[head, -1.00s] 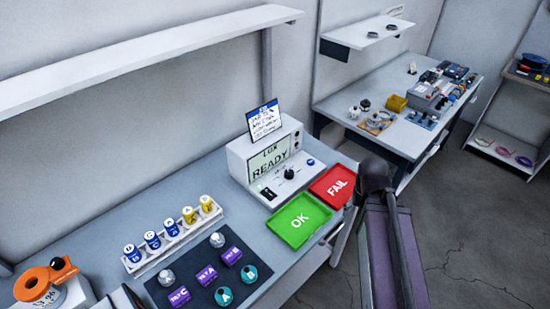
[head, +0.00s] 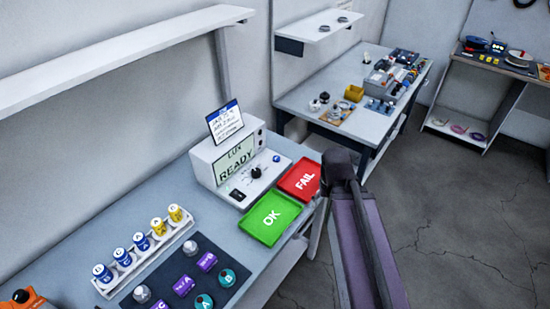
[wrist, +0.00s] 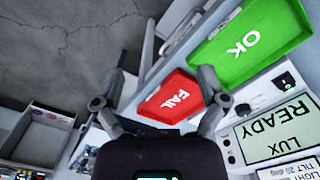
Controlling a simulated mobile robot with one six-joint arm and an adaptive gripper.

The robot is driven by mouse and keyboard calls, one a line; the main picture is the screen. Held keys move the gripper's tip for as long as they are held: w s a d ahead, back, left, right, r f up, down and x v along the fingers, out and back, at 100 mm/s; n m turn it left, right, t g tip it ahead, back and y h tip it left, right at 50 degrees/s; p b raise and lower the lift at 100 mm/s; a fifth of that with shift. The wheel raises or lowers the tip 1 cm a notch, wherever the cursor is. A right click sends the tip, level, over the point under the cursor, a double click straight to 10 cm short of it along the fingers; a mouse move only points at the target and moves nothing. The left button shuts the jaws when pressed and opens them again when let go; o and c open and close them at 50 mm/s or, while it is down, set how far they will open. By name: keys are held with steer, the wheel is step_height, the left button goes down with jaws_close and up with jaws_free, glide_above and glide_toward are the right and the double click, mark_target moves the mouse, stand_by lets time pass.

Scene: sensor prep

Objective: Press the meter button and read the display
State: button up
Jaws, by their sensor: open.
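The meter (head: 203,168) is a white box on the near bench in the head view. Its display (head: 236,160) reads "LUX READY". Its face has a dark knob (head: 256,172), a small blue round part (head: 276,159) and a black piece with a green mark (head: 237,195). Which one is the button, I cannot tell. In the wrist view the display (wrist: 275,130) is at the right, upside down, with the same words. My gripper (wrist: 160,78) is open and empty, its fingers apart over the red FAIL tray, left of the meter there. The gripper is not clearly visible in the head view.
A green OK tray (head: 270,238) and red FAIL tray (head: 300,195) lie beside the meter. A note card (head: 225,120) stands on top. Labelled cans in a rack (head: 110,290) and a dark mat (head: 212,285) are nearer. A second bench (head: 350,125) stands behind.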

jaws_close()
stand_by(0.3)
stand_by(1.2)
